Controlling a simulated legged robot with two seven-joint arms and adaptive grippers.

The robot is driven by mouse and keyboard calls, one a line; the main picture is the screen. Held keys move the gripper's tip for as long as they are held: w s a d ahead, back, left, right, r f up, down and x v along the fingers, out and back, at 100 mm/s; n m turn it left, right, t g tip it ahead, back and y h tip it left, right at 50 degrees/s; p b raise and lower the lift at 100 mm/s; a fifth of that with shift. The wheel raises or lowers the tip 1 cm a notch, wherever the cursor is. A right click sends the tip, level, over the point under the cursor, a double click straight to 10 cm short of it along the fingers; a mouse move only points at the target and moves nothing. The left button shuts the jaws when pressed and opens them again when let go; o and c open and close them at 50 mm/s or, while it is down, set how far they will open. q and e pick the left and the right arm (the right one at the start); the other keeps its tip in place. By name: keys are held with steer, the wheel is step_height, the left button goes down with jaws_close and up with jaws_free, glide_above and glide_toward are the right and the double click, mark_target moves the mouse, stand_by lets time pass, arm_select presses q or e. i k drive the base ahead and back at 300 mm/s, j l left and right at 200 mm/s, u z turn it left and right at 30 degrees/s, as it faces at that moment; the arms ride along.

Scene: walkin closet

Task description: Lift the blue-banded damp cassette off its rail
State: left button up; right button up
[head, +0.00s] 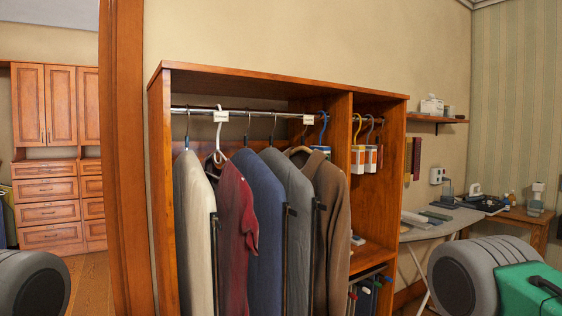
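A small cassette hangs from a blue hook (323,122) on the closet rail, at the right end of the main bay. Its lower part shows a blue band (321,149) and is partly hidden by the brown coat and the divider. To its right, in the narrow bay, hang white cassettes with a yellow band (357,158) and with orange-red bands (371,160) on yellow and grey hooks. The metal rail (190,111) runs along the top of the main bay. Neither gripper is in view; only grey rounded parts that look like my arms show at the lower corners.
Several garments hang left of the blue hook, the brown coat (328,190) closest. The wooden divider (341,120) separates the bays. An ironing board (440,222) stands right of the closet. A green case (528,290) is at lower right. A wooden post (122,150) stands at left.

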mark_target(325, 150)
steer(key=i+l+u, duration=0.15)
steer(key=l+u, duration=0.25)
steer(key=l, duration=0.45)
steer(key=l+u, duration=0.4)
steer(key=l, duration=0.5)
